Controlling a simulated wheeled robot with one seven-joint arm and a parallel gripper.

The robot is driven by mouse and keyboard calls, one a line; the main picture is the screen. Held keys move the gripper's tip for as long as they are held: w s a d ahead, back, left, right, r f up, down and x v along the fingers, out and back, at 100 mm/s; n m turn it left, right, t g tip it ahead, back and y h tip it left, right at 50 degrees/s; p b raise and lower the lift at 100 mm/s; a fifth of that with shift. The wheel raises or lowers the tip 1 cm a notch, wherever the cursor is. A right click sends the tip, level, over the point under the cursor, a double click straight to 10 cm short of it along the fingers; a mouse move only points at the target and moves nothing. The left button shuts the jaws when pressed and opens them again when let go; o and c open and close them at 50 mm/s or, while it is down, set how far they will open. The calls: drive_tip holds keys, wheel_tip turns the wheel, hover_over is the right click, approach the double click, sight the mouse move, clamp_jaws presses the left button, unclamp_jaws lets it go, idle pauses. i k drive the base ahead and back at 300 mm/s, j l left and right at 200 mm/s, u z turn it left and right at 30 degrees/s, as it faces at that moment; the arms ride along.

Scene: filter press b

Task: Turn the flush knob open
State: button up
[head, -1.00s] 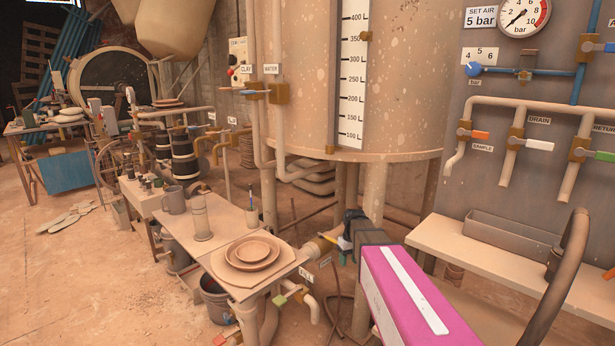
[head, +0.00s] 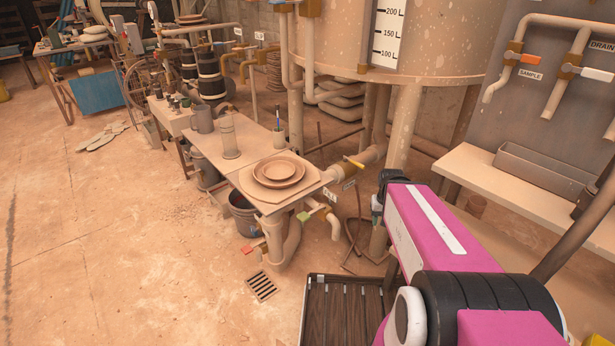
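No knob can be read as the flush one in the head view. A yellow handle (head: 354,162) sits on the pipe behind. A small tag (head: 330,193) beside the green-handled valve is too small to read surely. My pink arm reaches in from the lower right. My gripper (head: 377,208) shows only as a dark part at the arm's far end, right of these valves and seemingly apart from them. Its fingers cannot be made out.
A table (head: 232,178) with stacked plates (head: 279,171) stands left of my arm. A bucket (head: 243,214) is under it. A large tank (head: 440,40) on legs stands behind. A bench (head: 515,190) with a trough is right. The floor at left is mostly clear.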

sight(252, 229)
drive_tip(key=u, duration=1.35)
drive_tip(key=j, duration=1.05)
drive_tip(key=i+u, duration=0.05)
